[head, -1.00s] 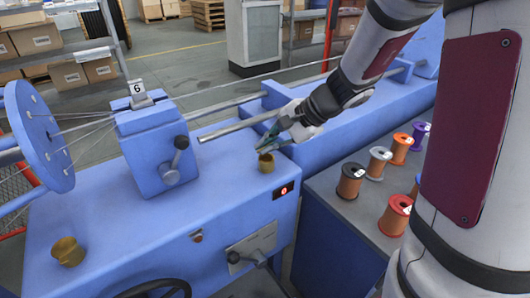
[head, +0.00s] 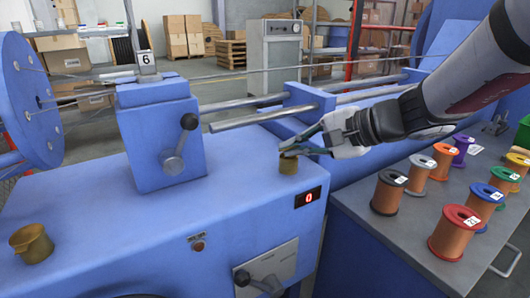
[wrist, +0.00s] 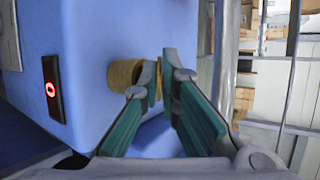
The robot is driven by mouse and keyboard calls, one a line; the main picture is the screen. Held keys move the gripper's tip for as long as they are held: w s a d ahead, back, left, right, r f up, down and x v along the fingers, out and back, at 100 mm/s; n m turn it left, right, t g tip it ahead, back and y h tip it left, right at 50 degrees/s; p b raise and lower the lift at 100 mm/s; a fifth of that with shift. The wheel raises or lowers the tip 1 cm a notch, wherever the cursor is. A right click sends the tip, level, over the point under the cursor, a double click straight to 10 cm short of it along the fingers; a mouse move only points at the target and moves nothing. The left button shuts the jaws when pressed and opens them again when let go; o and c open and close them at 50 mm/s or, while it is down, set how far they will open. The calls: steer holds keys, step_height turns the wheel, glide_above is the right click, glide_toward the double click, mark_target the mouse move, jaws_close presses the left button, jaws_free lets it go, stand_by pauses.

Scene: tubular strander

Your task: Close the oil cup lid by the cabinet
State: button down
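A small brass oil cup (head: 288,164) stands on the blue machine top near its right edge, beside the grey cabinet bench. My gripper (head: 296,147) is at this cup's upper rim, coming from the right. In the wrist view, the cup (wrist: 121,77) lies just beyond the left finger. A thin brass edge, perhaps the lid (wrist: 158,80), shows between the fingertips (wrist: 165,70). The fingers are apart, with a gap between the tips. The fingers partly hide the cup's top, so I cannot tell the lid's angle. A second brass cup (head: 31,243) stands at front left.
A red digital display (head: 308,197) is on the machine's front below the cup. A metal bar (head: 262,118) runs just behind my gripper. A blue block with a lever (head: 172,150) stands left. Several wire spools (head: 455,232) stand on the grey bench (head: 400,240) at right.

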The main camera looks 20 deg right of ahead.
steer(key=shift+f+b, duration=0.1)
steer(key=shift+b, duration=0.4)
steer(key=c, duration=1.8)
jaws_free()
steer(key=shift+s, duration=0.1)
steer(key=shift+v, duration=4)
